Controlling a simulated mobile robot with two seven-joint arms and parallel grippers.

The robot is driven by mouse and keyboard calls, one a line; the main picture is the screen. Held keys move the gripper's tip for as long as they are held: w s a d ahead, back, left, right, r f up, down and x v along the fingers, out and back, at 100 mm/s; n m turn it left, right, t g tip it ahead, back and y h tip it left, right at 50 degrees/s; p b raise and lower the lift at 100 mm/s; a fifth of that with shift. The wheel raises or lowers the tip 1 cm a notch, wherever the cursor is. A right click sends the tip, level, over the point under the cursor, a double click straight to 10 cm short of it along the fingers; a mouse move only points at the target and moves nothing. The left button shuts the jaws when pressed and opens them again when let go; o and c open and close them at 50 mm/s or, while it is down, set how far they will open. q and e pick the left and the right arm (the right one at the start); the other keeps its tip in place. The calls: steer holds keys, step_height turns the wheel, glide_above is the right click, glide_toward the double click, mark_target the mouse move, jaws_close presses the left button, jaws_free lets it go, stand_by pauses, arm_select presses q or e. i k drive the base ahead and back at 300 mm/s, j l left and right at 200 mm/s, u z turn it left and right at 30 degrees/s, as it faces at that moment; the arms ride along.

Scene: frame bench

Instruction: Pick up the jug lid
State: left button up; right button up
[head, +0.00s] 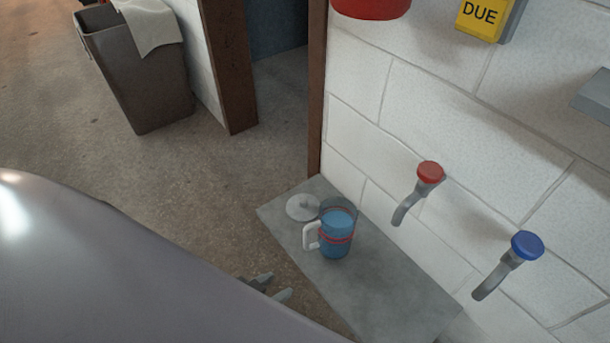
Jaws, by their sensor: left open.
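The jug lid (302,207) is a round, pale grey disc with a small knob. It lies on the grey bench top (385,285), close behind and left of the jug. The jug (336,232) stands upright and uncovered, clear with blue liquid, red bands and a white handle on its left. My left gripper (277,284) is open and empty near the bench's front left edge, nearer than the jug and apart from it and the lid. My left arm hides part of it. My right gripper is not in view.
A red-topped tap (428,172) and a blue-topped tap (526,246) stick out from the white block wall (440,110) right of the bench. A grey bin (140,85) with a cloth (150,24) stands far left. The bench right of the jug is clear.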

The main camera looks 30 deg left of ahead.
mark_target(302, 207)
steer(key=u, duration=0.9)
